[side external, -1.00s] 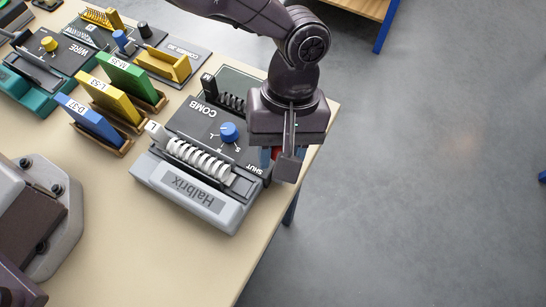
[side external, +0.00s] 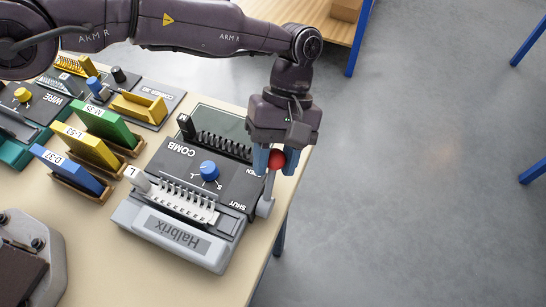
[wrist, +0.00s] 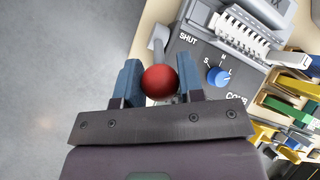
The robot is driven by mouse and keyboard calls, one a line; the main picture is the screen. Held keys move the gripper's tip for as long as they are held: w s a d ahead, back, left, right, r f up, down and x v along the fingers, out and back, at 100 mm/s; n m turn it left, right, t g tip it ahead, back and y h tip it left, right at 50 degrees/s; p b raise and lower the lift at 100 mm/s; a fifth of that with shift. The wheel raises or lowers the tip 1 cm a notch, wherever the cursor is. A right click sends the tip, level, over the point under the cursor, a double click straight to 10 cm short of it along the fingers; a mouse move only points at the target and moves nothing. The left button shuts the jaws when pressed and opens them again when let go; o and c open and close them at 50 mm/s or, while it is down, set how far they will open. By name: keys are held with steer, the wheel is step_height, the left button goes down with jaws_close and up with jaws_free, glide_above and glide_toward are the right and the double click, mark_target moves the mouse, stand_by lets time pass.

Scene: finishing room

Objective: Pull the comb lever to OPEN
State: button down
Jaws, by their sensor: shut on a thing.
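The comb machine (side external: 225,185) is a dark-topped unit with COMB, SHUT and a partly covered OPEN label. Its grey lever (side external: 265,205) stands on the right side and leans toward the OPEN end. A red ball knob (side external: 277,159) tops it. My gripper (side external: 275,162) is shut on this knob, one blue finger on each side. The wrist view shows the red knob (wrist: 159,82) between the fingers, with the grey lever (wrist: 158,45) running from it to the machine. A white comb (side external: 185,203) lies along the machine's front, its teeth spread. The lever's exact stop is unclear.
A blue dial (side external: 209,170) sits on the machine's top. Blue, yellow (side external: 92,147) and green blocks stand in wooden holders to the left. The table's right edge is close beside the lever, with open floor beyond.

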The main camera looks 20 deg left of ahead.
steer(key=shift+w, duration=0.15)
steer(key=c, duration=0.8)
jaws_free()
steer(key=shift+o, duration=0.2)
steer(key=v, duration=0.7)
steer(key=shift+r, duration=0.2)
